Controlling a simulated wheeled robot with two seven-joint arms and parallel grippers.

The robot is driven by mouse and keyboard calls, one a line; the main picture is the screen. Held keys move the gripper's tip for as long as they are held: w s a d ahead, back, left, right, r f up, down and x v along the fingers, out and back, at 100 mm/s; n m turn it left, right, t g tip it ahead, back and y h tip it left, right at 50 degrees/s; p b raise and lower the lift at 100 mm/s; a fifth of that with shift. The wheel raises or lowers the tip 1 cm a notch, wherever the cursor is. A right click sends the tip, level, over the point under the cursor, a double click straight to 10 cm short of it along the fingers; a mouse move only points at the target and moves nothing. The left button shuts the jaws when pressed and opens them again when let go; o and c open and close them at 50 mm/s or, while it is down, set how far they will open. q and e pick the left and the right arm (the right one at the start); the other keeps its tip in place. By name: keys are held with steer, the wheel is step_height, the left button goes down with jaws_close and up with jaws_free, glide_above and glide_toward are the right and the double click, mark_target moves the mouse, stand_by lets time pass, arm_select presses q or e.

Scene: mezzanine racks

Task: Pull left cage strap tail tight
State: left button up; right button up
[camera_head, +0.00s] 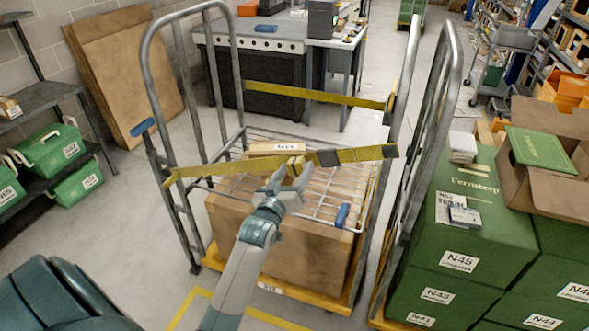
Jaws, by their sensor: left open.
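The left roll cage (152,90) is a grey tube frame on a yellow base. A yellow strap (215,170) runs across its front, with a dark buckle (328,158) right of centre. The strap tail (365,154) extends right from the buckle to a dark end near the right-hand frame. My left gripper (288,172) is open, its fingertips at the strap just left of the buckle. I cannot tell whether they touch the strap. A second yellow strap (310,95) crosses the back of the cage. My right gripper is not in view.
A large carton (285,250) sits in the cage below a wire shelf (325,205) with a small labelled box (276,149). To the right, another cage holds green crates (470,215) and an open carton (550,165). Floor at left is clear.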

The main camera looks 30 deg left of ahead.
arm_select(q)
steer(key=shift+w, duration=0.1)
jaws_close()
steer(key=a+f, duration=0.1)
steer(key=a, duration=0.1)
steer(key=s+a+f+b, duration=0.1)
steer(key=a, duration=0.1)
steer(key=a+f, duration=0.1)
steer(key=a, duration=0.1)
steer(key=shift+s+a, duration=0.35)
steer(key=shift+r, duration=0.1)
jaws_free()
steer(key=shift+a, duration=0.15)
steer(key=shift+s, duration=0.1)
